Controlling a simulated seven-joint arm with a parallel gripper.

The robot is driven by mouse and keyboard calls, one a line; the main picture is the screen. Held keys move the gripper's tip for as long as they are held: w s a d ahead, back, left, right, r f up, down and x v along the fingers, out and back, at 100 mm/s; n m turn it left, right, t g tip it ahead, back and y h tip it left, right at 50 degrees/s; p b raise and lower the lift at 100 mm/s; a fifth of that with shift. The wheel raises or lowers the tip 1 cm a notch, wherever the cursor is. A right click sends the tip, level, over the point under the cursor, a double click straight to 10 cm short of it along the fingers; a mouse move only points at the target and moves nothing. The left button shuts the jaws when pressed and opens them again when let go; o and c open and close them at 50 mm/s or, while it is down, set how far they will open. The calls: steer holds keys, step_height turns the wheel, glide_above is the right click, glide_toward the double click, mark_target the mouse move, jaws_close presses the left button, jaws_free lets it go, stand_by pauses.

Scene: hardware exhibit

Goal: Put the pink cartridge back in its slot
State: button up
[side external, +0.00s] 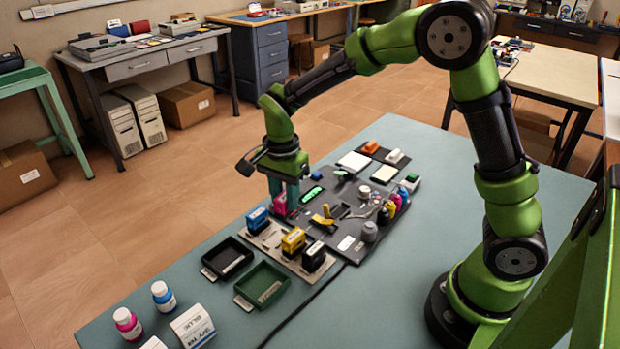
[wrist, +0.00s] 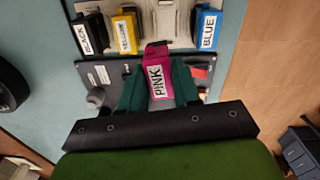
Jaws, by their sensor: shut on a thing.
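The pink cartridge (side external: 280,204) is clasped between the green fingers of my gripper (side external: 285,193). In the wrist view, the pink cartridge (wrist: 157,78) shows its "PINK" label between the fingers. My gripper is over the edge of the dark mat, beside the pale cartridge holder (side external: 272,237). In the wrist view, the holder (wrist: 172,18) shows an empty slot between the yellow cartridge (wrist: 126,33) and the blue cartridge (wrist: 207,28). The black cartridge (wrist: 89,34) stands beyond the yellow one. The cartridge's underside and its height above the mat are hard to tell.
A black tray (side external: 228,258) and a green tray (side external: 262,286) lie in front of the holder. The dark mat (side external: 347,243) carries tools and small bottles. Ink bottles (side external: 163,296) and a white box (side external: 193,326) stand at the near table end. A cable crosses the table.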

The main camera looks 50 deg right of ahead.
steer(key=shift+w+a+r, duration=0.1)
steer(key=shift+w+a, duration=0.1)
steer(key=shift+a, duration=0.4)
steer(key=shift+w+a+r, duration=0.1)
steer(key=shift+w+a, duration=0.05)
steer(key=shift+a, duration=0.4)
steer(key=shift+m, duration=0.8)
steer(key=shift+w+a+f, duration=0.1)
steer(key=shift+f, duration=1.35)
steer(key=shift+w+a+f, duration=0.1)
steer(key=shift+f, duration=1.35)
steer(key=shift+f, duration=0.65)
steer(key=o, duration=1.4)
steer(key=shift+r, duration=3.75)
